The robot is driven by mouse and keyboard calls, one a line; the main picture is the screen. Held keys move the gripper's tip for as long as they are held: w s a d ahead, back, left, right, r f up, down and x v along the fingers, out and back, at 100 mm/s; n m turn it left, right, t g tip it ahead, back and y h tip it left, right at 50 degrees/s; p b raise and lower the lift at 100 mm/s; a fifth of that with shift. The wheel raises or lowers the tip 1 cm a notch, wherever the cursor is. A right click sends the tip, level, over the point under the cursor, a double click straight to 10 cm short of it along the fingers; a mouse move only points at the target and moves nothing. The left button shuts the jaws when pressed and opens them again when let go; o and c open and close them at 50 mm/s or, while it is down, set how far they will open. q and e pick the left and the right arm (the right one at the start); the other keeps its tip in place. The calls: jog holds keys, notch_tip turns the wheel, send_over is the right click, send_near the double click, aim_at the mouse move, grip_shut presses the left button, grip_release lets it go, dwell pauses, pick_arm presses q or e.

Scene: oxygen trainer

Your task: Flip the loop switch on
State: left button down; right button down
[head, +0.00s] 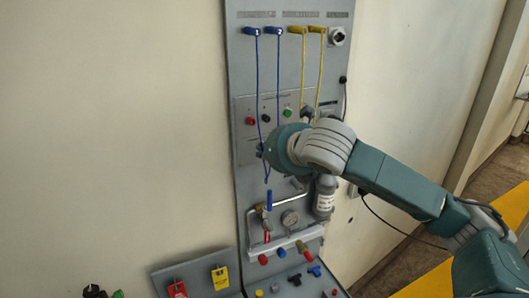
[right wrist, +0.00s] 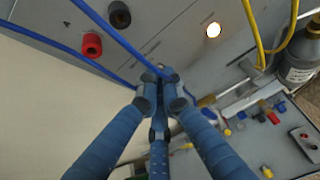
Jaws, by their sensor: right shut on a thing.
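The upright grey panel (head: 245,60) stands against the wall, with a small control plate in its middle. My right gripper (head: 263,151) is at this plate, below the red and black sockets. In the right wrist view its fingers (right wrist: 161,82) are closed together against the panel face. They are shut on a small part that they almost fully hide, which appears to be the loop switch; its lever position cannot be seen. A round lamp (right wrist: 213,30) glows white near the fingertips. My left gripper is not in view.
Blue cables (head: 257,80) hang close to my right gripper, and one runs past its fingertips. Yellow cables (head: 303,70) hang further right. Red (head: 177,290) and yellow (head: 220,278) tags lie lower left.

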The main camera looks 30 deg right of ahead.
dwell(0.4)
jog(key=c, duration=1.9)
grip_release()
jog(key=shift+c, duration=0.2)
jog(key=v, duration=1.1)
jog(key=shift+s+r, duration=0.25)
jog(key=shift+s, duration=0.1)
